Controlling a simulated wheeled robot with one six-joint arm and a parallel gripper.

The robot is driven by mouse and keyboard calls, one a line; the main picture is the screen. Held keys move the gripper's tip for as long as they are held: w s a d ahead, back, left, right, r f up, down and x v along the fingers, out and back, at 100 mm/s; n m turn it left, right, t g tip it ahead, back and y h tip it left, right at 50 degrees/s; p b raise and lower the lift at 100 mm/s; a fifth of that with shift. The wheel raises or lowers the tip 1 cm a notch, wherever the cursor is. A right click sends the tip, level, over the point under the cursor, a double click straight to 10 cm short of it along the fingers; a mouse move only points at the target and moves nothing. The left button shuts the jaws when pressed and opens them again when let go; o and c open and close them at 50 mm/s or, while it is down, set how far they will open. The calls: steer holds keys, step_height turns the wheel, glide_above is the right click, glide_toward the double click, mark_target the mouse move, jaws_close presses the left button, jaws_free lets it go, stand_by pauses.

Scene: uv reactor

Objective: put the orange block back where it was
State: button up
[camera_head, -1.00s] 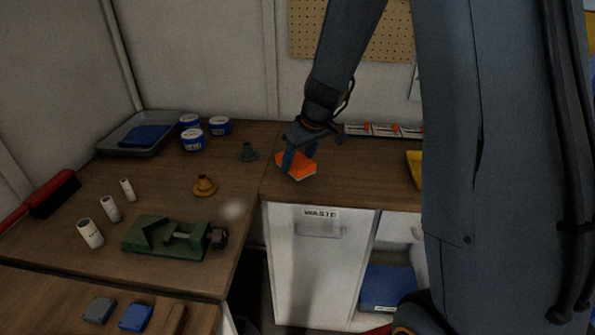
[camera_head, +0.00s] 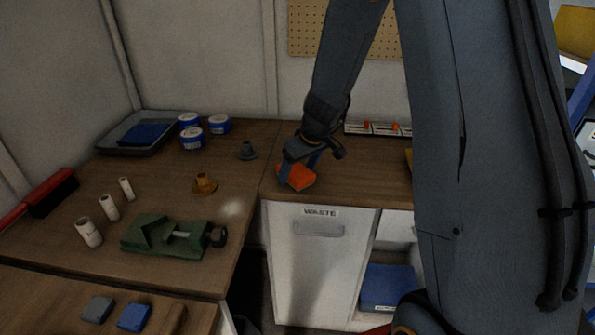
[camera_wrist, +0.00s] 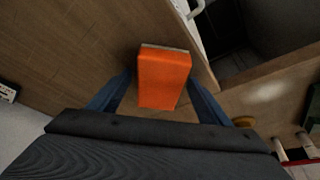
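The orange block (camera_head: 296,177) is at the front edge of the wooden counter, above the waste cabinet. My gripper (camera_head: 299,169) points down at it, with one blue finger on each side. In the wrist view the block (camera_wrist: 164,78) sits between the two fingertips (camera_wrist: 160,80), which appear to close on its sides. A thin pale layer shows along its far edge. I cannot tell whether the block touches the counter or is just above it.
The waste cabinet (camera_head: 318,255) is below. A green vise (camera_head: 166,237), brass part (camera_head: 204,183), grey part (camera_head: 247,150), blue-labelled tins (camera_head: 191,138) and grey tray (camera_head: 125,137) stand to the left. Grey and blue blocks (camera_head: 134,317) lie at the front left. Counter right of my gripper is partly clear.

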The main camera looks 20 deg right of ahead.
steer(key=shift+r, duration=0.15)
steer(key=shift+r, duration=0.35)
steer(key=s+b+v, duration=0.1)
steer(key=v, duration=1)
steer(key=s+a+f+m+g+h, duration=0.1)
steer(key=s+f+m, duration=0.1)
steer(key=s, duration=0.7)
steer(key=s+a+f+m+g, duration=0.1)
steer(key=s+f, duration=0.3)
steer(key=s, duration=0.6)
steer(key=shift+f+m+g+h, duration=0.3)
steer(key=shift+m+g+h, duration=0.15)
steer(key=shift+m, duration=0.25)
steer(key=shift+s+a, duration=0.1)
